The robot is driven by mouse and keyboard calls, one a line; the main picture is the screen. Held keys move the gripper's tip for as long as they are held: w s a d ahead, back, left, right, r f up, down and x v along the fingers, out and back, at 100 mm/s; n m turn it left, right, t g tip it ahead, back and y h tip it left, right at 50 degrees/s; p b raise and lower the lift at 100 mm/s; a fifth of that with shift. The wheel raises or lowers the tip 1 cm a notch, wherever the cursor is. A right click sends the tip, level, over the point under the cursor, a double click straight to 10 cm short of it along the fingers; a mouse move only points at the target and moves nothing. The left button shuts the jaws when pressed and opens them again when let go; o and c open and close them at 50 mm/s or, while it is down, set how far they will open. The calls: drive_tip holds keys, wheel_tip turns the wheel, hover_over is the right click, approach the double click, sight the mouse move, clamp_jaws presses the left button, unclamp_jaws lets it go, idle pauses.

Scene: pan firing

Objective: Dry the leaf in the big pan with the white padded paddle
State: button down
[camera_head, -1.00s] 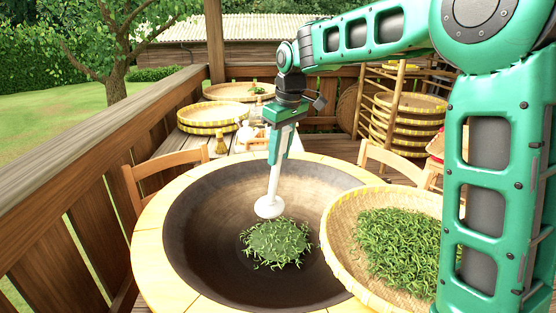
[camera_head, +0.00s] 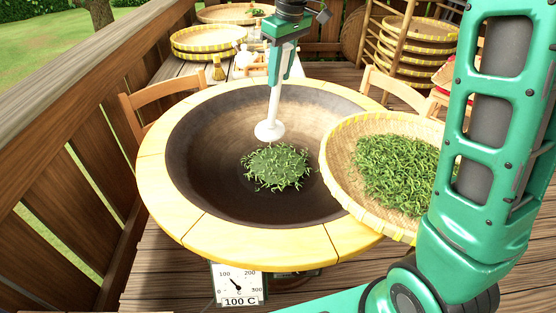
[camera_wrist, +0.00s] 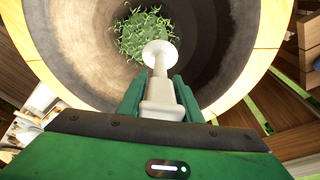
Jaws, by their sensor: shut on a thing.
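The big pan (camera_head: 215,185) is a wide dark bowl with a yellow segmented rim. A pile of green leaf (camera_head: 276,166) lies at its bottom; it also shows at the top of the wrist view (camera_wrist: 140,32). My gripper (camera_head: 281,65) is above the pan's far part, shut on the handle of the white padded paddle (camera_head: 270,130). The paddle hangs down into the pan with its round pad just behind the leaf pile. Whether the pad touches the leaf or the pan wall I cannot tell. In the wrist view the paddle's handle is between both fingers (camera_wrist: 160,98).
A woven basket (camera_head: 340,150) of green leaf sits over the pan's right rim. A dial (camera_head: 238,284) below the front rim reads 100 C. Wooden chairs (camera_head: 160,108) stand behind. Stacked trays (camera_head: 205,42) and a small brush (camera_head: 218,70) are farther back.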

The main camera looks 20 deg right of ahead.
drive_tip(key=c, duration=2)
unclamp_jaws()
drive_tip(key=shift+c, duration=0.2)
clamp_jaws()
drive_tip(key=shift+w, duration=0.15)
drive_tip(key=w+d+h, duration=0.1)
drive_tip(key=w+d, duration=0.8)
drive_tip(key=w, duration=0.3)
drive_tip(key=shift+w, duration=0.1)
